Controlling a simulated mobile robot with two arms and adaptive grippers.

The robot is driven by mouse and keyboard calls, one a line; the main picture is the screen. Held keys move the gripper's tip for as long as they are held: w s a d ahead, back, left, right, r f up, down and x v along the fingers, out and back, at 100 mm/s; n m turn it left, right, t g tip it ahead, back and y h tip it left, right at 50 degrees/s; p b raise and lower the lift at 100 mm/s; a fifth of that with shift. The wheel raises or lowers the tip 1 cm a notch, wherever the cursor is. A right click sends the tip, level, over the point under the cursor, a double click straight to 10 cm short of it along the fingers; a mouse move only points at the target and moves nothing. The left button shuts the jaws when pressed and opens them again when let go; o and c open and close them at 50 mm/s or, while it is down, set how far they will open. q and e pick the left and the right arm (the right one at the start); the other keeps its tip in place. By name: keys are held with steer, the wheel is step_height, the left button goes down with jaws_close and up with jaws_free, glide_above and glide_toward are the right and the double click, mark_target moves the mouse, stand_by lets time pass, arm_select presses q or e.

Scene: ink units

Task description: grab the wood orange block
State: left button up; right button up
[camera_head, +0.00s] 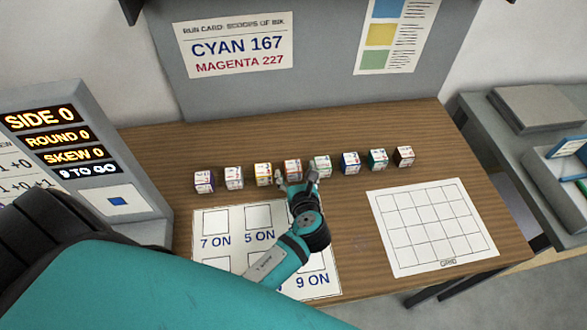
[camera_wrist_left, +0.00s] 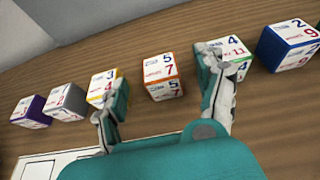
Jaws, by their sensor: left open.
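The orange-edged block (camera_head: 292,167) with white, printed faces stands in a row of similar blocks on the wooden table. My left gripper (camera_head: 297,183) is open and empty, on the near side of that block. In the left wrist view the orange block (camera_wrist_left: 162,78) shows in the gap between the two spread fingers, a little beyond them and apparently untouched. One finger overlaps the yellow block (camera_wrist_left: 108,80) in that view, the other the light green block (camera_wrist_left: 238,60). Whether the fingers touch these blocks I cannot tell. My right gripper is not in view.
Purple (camera_head: 204,182) and grey (camera_head: 234,178) blocks stand left in the row; blue (camera_head: 350,162), teal (camera_head: 378,159) and brown (camera_head: 404,156) ones stand right. A white grid sheet (camera_head: 432,228) is empty. A numbered sheet (camera_head: 225,222) lies under my arm. A display stand (camera_head: 85,150) is left.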

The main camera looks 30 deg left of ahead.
mark_target(294, 170)
arm_select(q)
steer(key=x, duration=0.4)
steer(key=shift+w+a+f+p, duration=0.1)
steer(key=shift+a+f+p, duration=0.05)
steer(key=shift+f+p, duration=0.15)
steer(key=c, duration=1.3)
